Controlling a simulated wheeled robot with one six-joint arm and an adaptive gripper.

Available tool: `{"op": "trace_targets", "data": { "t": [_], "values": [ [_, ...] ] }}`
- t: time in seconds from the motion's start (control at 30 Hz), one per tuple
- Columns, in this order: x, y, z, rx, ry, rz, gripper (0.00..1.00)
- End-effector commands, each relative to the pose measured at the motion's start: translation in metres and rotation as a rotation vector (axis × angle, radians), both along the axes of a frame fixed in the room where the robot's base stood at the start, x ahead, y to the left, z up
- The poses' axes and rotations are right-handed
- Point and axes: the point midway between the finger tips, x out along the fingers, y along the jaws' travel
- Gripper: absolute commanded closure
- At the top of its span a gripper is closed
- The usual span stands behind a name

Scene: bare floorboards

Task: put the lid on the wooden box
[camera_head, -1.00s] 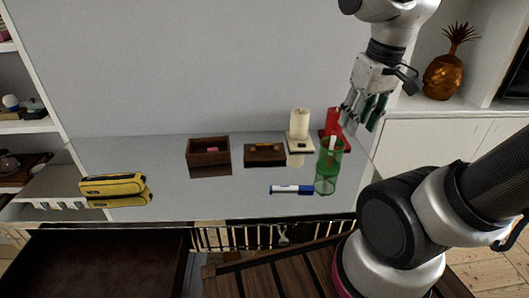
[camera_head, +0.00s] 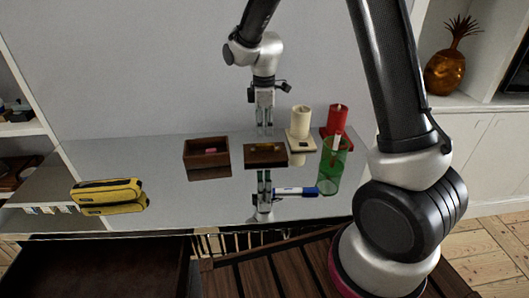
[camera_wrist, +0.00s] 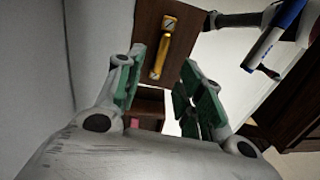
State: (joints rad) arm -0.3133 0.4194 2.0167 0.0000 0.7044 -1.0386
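The open wooden box (camera_head: 206,153) stands on the glossy table at centre left, with a small pink thing inside. The dark brown lid (camera_head: 258,160) lies on the table just right of the box, apart from it. Its golden handle (camera_wrist: 163,47) faces up in the wrist view, where the lid (camera_wrist: 186,30) fills the top middle. My gripper (camera_head: 264,127) is above and slightly behind the lid, pointing down, with nothing in it. Its two green-padded fingers stand apart in the wrist view (camera_wrist: 158,92). Part of the box (camera_wrist: 150,106) shows between them.
A cream candle (camera_head: 301,120) and a red candle (camera_head: 337,119) stand on bases right of the lid. A green cup (camera_head: 331,172) and a blue-white marker (camera_head: 297,191) are at the front right. A yellow case (camera_head: 106,191) lies at left. The table between case and box is clear.

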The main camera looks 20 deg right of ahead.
Motion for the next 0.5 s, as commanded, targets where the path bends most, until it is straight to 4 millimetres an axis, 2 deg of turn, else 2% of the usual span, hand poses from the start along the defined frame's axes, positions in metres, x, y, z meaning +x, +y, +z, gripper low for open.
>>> {"op": "trace_targets", "data": {
  "t": [0.27, 0.5],
  "values": [
    [-0.001, -0.001, -0.030, -0.001, 0.004, 0.025, 0.62],
    [-0.002, -0.004, -0.066, -0.001, 0.004, 0.024, 0.62]
  ]
}}
